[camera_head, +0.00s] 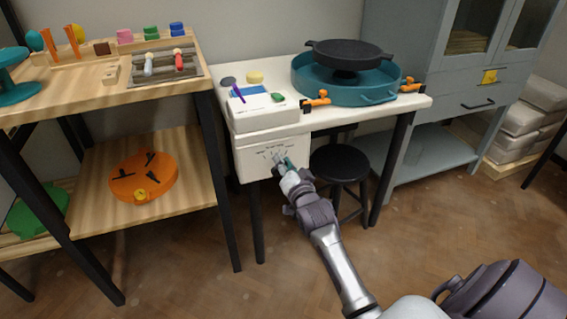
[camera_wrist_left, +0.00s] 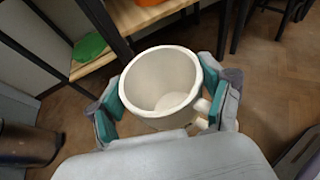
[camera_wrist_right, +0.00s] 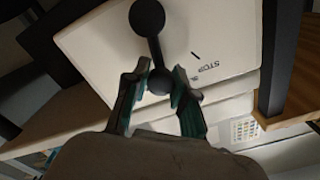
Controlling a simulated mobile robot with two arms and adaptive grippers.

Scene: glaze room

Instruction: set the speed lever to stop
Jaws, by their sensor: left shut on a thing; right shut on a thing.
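The speed lever (camera_wrist_right: 154,50) is a black bar with a round hub and a round knob, on the white front panel (camera_wrist_right: 95,50) of the wheel's control box. The word STOP (camera_wrist_right: 208,66) and a tick mark are printed on the panel, right of the lever in the right wrist view; the lever points away from that tick. My right gripper (camera_wrist_right: 158,82) is shut on the knob. In the head view, my right gripper (camera_head: 281,165) is at the panel (camera_head: 262,150) and hides most of the lever. My left gripper (camera_wrist_left: 163,90) is shut on a white mug (camera_wrist_left: 145,112).
A teal wheel basin (camera_head: 345,95) with a black wheel head stands on the white table. A black stool (camera_head: 338,163) is beneath it. A wooden shelf unit (camera_head: 110,92) stands left, holding an orange disc (camera_head: 143,184). The floor in front is clear.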

